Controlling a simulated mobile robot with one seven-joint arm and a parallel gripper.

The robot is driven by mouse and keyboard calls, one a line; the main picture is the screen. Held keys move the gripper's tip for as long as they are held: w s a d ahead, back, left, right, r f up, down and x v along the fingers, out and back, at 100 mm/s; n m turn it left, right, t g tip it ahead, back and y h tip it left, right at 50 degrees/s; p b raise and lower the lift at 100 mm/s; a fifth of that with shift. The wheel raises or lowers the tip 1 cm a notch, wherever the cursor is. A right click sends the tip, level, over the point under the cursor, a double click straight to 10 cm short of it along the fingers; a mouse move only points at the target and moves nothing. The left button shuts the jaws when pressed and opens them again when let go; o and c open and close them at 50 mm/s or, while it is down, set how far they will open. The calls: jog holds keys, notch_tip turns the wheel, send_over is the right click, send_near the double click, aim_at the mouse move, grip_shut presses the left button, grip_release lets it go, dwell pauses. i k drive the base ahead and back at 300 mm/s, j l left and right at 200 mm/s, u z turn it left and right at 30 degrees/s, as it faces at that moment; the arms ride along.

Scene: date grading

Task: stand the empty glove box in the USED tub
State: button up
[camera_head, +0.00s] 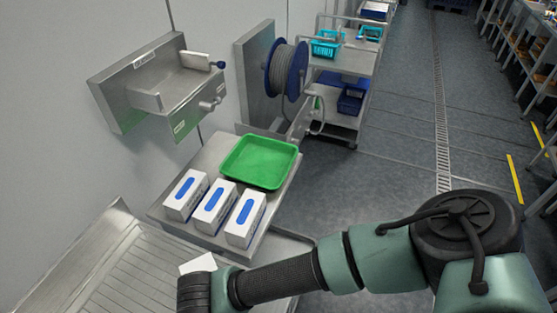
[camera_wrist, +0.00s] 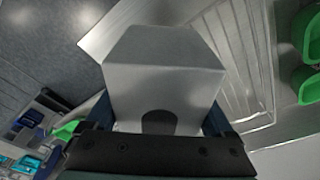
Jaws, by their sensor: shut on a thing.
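My gripper (camera_wrist: 158,122) is shut on a plain whitish box, the glove box (camera_wrist: 160,75), which fills the middle of the wrist view. A dark rounded patch shows on the box's near face. In the head view a white corner of the box (camera_head: 198,263) shows just beyond the dark end of my arm, above the ribbed metal drainboard; the fingers are hidden there. Two green tubs (camera_wrist: 304,85) are cut off at the right edge of the wrist view. No USED label is readable, so I cannot tell which tub is the USED one.
Three white boxes with blue slots (camera_head: 215,207) stand on a metal shelf beside a green tray (camera_head: 260,161). A metal wall holder (camera_head: 155,85) hangs above left. A cable reel (camera_head: 287,70) and a cart with teal baskets (camera_head: 325,45) stand behind.

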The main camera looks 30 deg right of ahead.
aim_at(260, 165)
jog(key=i+l+u, duration=0.1)
jog(key=l, duration=0.55)
jog(key=i+l+u, duration=0.15)
jog(key=l, duration=0.5)
jog(key=l+u, duration=0.1)
jog(key=l, duration=0.55)
jog(key=i+l+u, duration=0.1)
jog(key=i, duration=0.35)
jog(key=i+l+u, duration=0.15)
jog(key=i, duration=0.3)
jog(key=l, duration=0.1)
